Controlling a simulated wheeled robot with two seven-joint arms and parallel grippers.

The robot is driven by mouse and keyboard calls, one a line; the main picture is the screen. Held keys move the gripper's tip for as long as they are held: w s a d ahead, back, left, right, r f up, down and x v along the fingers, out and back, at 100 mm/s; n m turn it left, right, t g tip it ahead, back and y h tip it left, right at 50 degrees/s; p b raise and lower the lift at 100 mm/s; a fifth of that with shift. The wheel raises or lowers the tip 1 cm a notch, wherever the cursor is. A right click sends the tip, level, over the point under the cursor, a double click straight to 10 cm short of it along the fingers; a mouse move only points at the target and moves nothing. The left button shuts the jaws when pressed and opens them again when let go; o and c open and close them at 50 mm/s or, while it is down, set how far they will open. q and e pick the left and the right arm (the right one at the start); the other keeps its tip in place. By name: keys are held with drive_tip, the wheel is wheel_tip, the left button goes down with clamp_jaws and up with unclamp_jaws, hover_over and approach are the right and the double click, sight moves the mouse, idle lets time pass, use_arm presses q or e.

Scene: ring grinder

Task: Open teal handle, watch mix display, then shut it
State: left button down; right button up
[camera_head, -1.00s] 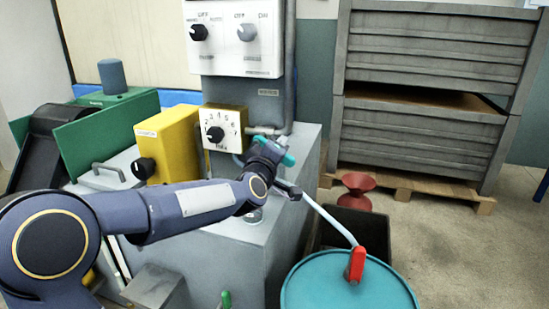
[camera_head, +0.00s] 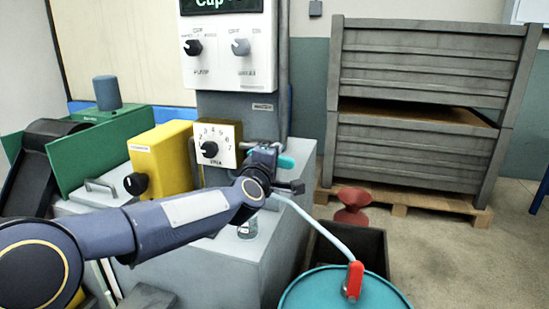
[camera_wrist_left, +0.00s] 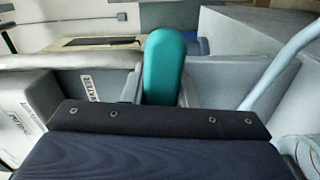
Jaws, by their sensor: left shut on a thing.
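The teal handle (camera_head: 287,161) is at the grinder's right side, just right of the numbered dial (camera_head: 210,149). My left gripper (camera_head: 270,158) is shut on it; its jaws and wrist hide much of the handle. In the left wrist view the teal handle (camera_wrist_left: 163,65) stands upright at the middle, beyond the dark gripper body, which hides its lower part. The display (camera_head: 221,4) is a dark panel with green text at the top edge. Only "Cup" is readable and its upper part is cut off. My right gripper is out of view.
A white panel with two knobs (camera_head: 230,60) is under the display. A yellow box (camera_head: 165,158) stands left of the dial. A teal drum (camera_head: 320,292) with a red-ended hose is at front right. A clear jar (camera_head: 248,228) shows below my left wrist.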

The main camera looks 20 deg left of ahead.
use_arm(q)
drive_tip(key=c, duration=1.2)
unclamp_jaws()
drive_tip(key=shift+o, duration=0.2)
drive_tip(key=shift+s, duration=0.1)
drive_tip(key=s+p, duration=0.1)
drive_tip(key=s, duration=0.6)
drive_tip(key=shift+s+d, duration=0.2)
drive_tip(key=shift+s, duration=0.1)
